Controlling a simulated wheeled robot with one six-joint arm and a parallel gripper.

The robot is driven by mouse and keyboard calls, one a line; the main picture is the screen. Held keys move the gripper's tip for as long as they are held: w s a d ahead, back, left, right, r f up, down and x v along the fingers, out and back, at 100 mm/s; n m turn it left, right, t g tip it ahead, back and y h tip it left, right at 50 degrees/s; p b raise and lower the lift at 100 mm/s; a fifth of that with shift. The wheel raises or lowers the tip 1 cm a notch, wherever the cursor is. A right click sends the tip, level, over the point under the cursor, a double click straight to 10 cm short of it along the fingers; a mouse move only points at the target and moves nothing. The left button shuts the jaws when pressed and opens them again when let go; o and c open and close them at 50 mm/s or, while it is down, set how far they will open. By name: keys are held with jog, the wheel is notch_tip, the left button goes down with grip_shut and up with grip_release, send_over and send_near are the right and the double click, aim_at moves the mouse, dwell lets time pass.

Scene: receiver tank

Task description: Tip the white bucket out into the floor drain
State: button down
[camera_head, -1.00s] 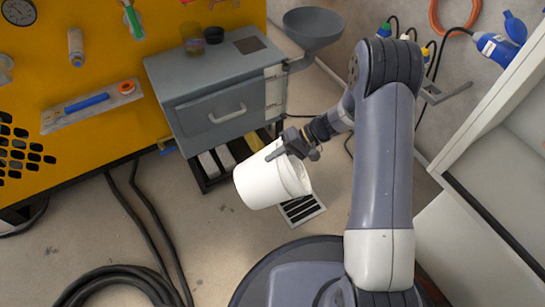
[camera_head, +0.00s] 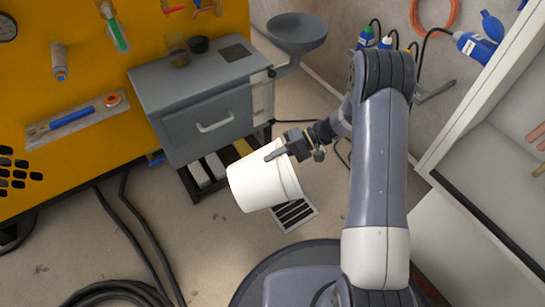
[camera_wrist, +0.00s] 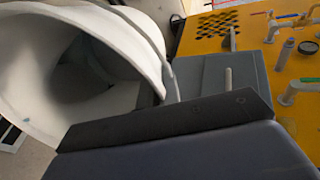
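My gripper (camera_head: 285,149) is shut on the rim of the white bucket (camera_head: 259,183) and holds it in the air.
A grey cabinet (camera_head: 205,120) with a funnel basin (camera_head: 297,30) stands behind, against the yellow machine (camera_head: 100,140). Black hoses (camera_head: 135,235) lie on the floor at the left. A white shelf (camera_head: 455,215) stands at the right.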

jog(key=shift+w+d+r+g+y, duration=0.1)
jog(key=shift+w+d+r+y, duration=0.1)
jog(key=shift+d+y, duration=0.25)
jog(key=shift+w+d+r+g+y, duration=0.1)
jog(key=shift+w+d+r+y, duration=0.1)
jog(key=shift+d, duration=0.4)
jog(key=shift+w+d+r+g+y, duration=0.1)
jog(key=shift+w+d+r+y, duration=0.1)
jog(key=shift+d+y, duration=0.25)
